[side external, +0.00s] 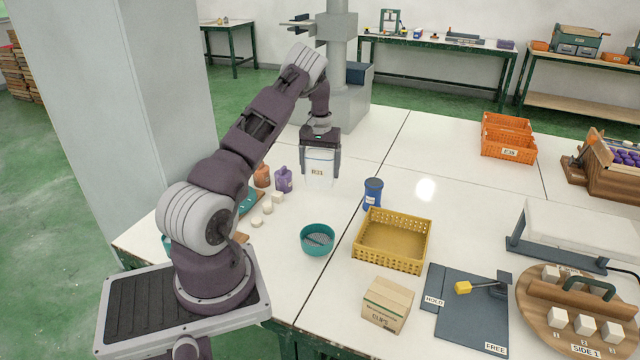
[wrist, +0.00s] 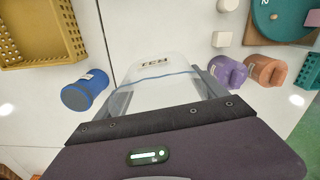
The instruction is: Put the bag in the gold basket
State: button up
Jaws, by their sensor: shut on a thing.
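A clear, pale bag (side external: 318,168) with a printed label, apparently "B31", hangs upright between the fingers of my gripper (side external: 320,165). My gripper is shut on the bag, behind the blue container in the side view. In the wrist view the bag (wrist: 165,75) fills the space between the two fingers, and a blue line crosses it. The gold basket (side external: 391,264) is a yellow perforated bin, open and empty, nearer the camera and to the right of my gripper. It shows at the top left in the wrist view (wrist: 70,38). Whether the bag touches the table is unclear.
A blue container (side external: 373,192) stands between the bag and the basket. Purple (side external: 284,180) and orange-brown (side external: 262,176) bottles stand left of the bag. Orange crates (side external: 508,140) sit farther back.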

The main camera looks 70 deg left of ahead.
notch_tip(320, 180, up, 8)
jog(key=m, duration=0.2)
send_over(392, 245)
notch_tip(392, 245, down, 15)
jog(key=shift+f, duration=0.1)
